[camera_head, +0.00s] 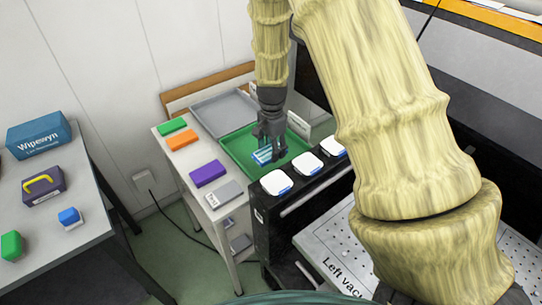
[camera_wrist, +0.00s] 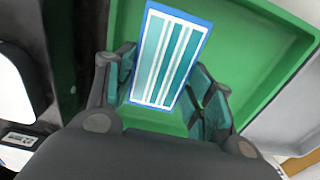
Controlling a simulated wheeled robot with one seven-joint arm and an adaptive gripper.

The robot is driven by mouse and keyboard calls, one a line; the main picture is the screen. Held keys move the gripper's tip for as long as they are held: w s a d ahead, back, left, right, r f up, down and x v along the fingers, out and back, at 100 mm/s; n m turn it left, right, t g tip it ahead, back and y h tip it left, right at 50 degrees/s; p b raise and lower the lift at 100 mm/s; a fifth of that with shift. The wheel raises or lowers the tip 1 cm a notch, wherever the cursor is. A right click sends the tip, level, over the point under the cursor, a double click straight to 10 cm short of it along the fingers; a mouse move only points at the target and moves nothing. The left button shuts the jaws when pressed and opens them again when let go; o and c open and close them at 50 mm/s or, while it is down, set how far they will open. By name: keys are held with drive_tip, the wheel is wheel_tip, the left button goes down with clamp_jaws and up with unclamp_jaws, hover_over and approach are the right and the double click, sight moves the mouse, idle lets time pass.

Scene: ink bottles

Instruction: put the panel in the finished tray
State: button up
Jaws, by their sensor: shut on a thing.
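The panel (camera_head: 262,156) is a small flat piece with a blue edge and teal and white stripes. It also shows in the wrist view (camera_wrist: 168,58), between the fingers of my gripper (camera_wrist: 165,90). My gripper (camera_head: 268,142) is shut on the panel and points down over the green tray (camera_head: 233,145). Green tray floor and walls surround the panel in the wrist view (camera_wrist: 255,60). I cannot tell whether the panel touches the tray floor. A white sign (camera_head: 298,125) stands by the green tray; I cannot read it.
A grey tray (camera_head: 222,110) lies behind the green one. Green, orange and purple blocks line the white side table (camera_head: 165,145). White-topped pieces (camera_head: 276,182) sit on the black unit in front. A left table holds a blue Wipewyn box (camera_head: 38,136).

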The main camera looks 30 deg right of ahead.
sight(272, 164)
drive_tip(key=shift+f+p, duration=0.4)
drive_tip(key=shift+f, duration=1.85)
drive_tip(key=shift+f, duration=0.1)
drive_tip(key=o, duration=1.1)
wheel_tip(272, 164, up, 12)
drive_tip(key=shift+r+b, duration=0.1)
drive_tip(key=shift+b, duration=0.75)
drive_tip(key=shift+a, duration=0.1)
